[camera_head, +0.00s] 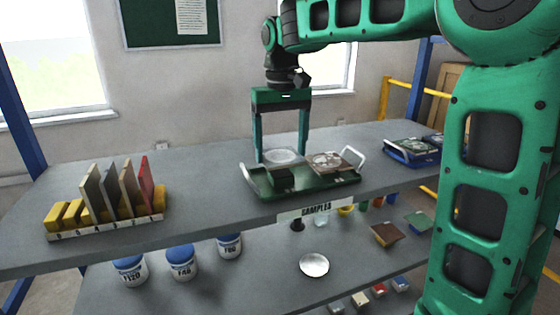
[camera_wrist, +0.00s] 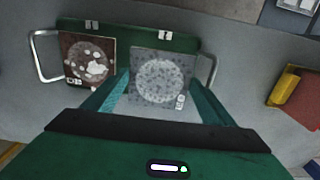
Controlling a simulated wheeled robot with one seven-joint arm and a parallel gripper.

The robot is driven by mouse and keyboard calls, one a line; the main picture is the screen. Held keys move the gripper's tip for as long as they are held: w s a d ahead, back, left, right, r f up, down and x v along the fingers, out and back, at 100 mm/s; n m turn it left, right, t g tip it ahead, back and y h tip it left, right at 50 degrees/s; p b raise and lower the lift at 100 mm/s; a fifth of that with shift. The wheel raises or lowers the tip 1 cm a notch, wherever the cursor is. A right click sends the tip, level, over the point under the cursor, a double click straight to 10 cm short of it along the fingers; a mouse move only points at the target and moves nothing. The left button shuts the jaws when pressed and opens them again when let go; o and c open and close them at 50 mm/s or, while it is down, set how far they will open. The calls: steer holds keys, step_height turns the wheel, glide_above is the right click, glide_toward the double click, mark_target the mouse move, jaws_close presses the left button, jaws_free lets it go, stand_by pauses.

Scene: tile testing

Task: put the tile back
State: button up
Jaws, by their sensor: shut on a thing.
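My gripper (camera_head: 281,156) reaches straight down over the left half of the green tray (camera_head: 262,191). It is shut on a grey speckled tile (camera_head: 282,157) with a pale round patch, one finger on each side. The tile also shows in the wrist view (camera_wrist: 160,76), lying flat between the fingers. I cannot tell whether it touches the tray. A brown tile with white blotches (camera_head: 327,161) rests on the tray's right half; it is on the left in the wrist view (camera_wrist: 88,60). Small marked tabs show on the tray's edge in the wrist view.
A yellow slotted rack (camera_head: 68,215) with several upright tiles stands on the shelf at left. A blue tray with tiles (camera_head: 412,151) sits at right. A "SAMPLES" label (camera_head: 316,209) is on the shelf edge. Bare shelf (camera_head: 205,190) lies between rack and green tray. Jars stand below.

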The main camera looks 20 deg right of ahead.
mark_target(281, 157)
steer(key=shift+f, duration=1.75)
steer(key=shift+f, duration=0.1)
steer(key=o, duration=1.4)
steer(key=shift+o, duration=0.2)
step_height(281, 157, up, 12)
steer(key=s+d+f+m, duration=0.2)
steer(key=s+d+f, duration=0.3)
steer(key=s, duration=0.5)
steer(key=s+d+f+m, duration=0.2)
steer(key=s+d+f, duration=0.4)
steer(key=s+f, duration=0.4)
steer(key=s+d+f+m, duration=0.2)
steer(key=s+d+f, duration=0.4)
steer(key=s, duration=0.5)
step_height(281, 157, down, 2)
steer(key=shift+d+f, duration=0.2)
